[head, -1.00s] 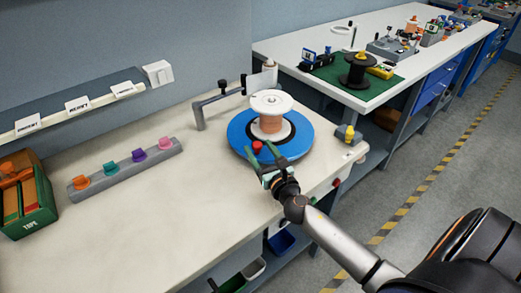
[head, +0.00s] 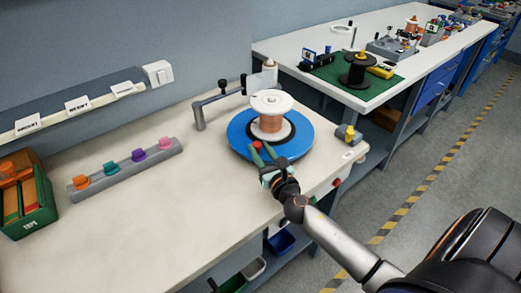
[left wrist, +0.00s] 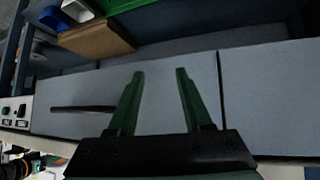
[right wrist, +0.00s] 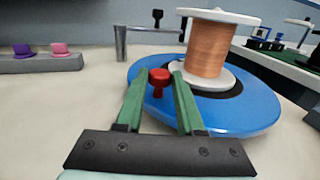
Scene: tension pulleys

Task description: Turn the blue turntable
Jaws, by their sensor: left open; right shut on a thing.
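The blue turntable (head: 238,140) lies flat on the bench and carries a copper-coloured wire spool (head: 270,121) with white flanges. It also shows in the right wrist view (right wrist: 240,118). A red knob (right wrist: 159,82) stands near its rim on the side facing me. My right gripper (head: 262,149) reaches in from the front right. Its green fingers are shut on the red knob, which sits between the fingertips in the right wrist view (right wrist: 159,73). My left gripper (left wrist: 160,74) is open and empty, in front of grey panels. It is not in the head view.
A grey arm on a post (head: 199,114) stands behind the turntable. A yellow-and-grey device (head: 348,134) is at the bench's right edge. A rack with coloured pegs (head: 125,167) and a tape box (head: 28,205) are to the left. The bench front is clear.

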